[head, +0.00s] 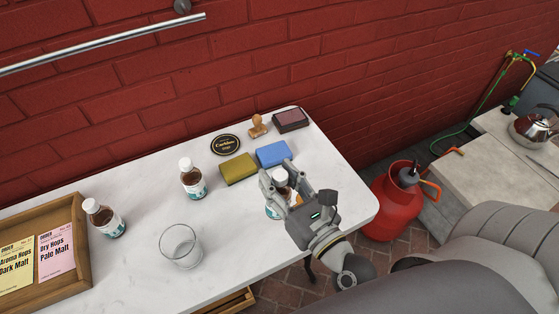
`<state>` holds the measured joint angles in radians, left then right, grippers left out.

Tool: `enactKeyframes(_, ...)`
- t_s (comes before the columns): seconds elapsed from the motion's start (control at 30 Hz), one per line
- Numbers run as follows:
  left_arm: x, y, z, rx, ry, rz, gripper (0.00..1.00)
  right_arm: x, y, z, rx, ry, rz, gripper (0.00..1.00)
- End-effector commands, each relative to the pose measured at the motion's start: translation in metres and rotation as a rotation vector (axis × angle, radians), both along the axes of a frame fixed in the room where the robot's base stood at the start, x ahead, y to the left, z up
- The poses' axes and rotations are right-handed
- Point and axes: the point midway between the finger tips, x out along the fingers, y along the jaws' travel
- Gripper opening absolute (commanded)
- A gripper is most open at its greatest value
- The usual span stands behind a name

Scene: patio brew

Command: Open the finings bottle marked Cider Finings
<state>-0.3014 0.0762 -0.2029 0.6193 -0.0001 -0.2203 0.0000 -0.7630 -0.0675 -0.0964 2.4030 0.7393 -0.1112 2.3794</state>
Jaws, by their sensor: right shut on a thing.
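Three small brown bottles with white caps and teal-and-white labels stand on the white tabletop (140,262). One bottle (105,220) is beside the wooden tray, and another bottle (193,182) is near the middle. The third bottle (280,180) is at the right, between the fingers of my right gripper (283,184). My right gripper is shut on this bottle, and its fingers and palm hide much of it. Its white cap shows at the top. The label writing is too small to read, so I cannot tell which bottle is Cider Finings. My left gripper is not in view.
An empty glass (180,246) stands near the front edge. A wooden tray (84,262) with order cards is at left. Behind the held bottle are a green sponge (238,169), blue sponge (273,154), round black coaster (225,145), stamp (257,127) and ink pad (291,120).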

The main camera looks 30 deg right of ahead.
Motion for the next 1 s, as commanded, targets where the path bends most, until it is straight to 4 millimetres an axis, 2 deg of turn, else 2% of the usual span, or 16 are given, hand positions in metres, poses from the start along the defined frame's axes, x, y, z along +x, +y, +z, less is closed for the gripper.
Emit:
enactKeyframes(0.2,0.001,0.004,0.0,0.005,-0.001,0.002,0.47,0.022,0.048,0.006,-0.006,-0.008,0.265,0.0)
enactKeyframes(0.5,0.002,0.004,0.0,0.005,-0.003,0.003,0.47,0.044,0.099,0.009,-0.006,-0.006,0.543,0.0)
enactKeyframes(0.7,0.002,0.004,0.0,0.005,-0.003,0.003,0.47,0.051,0.117,0.009,-0.002,-0.002,0.638,0.0)
enactKeyframes(1.0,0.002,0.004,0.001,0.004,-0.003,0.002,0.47,0.052,0.122,0.011,0.0,-0.001,0.665,0.0)
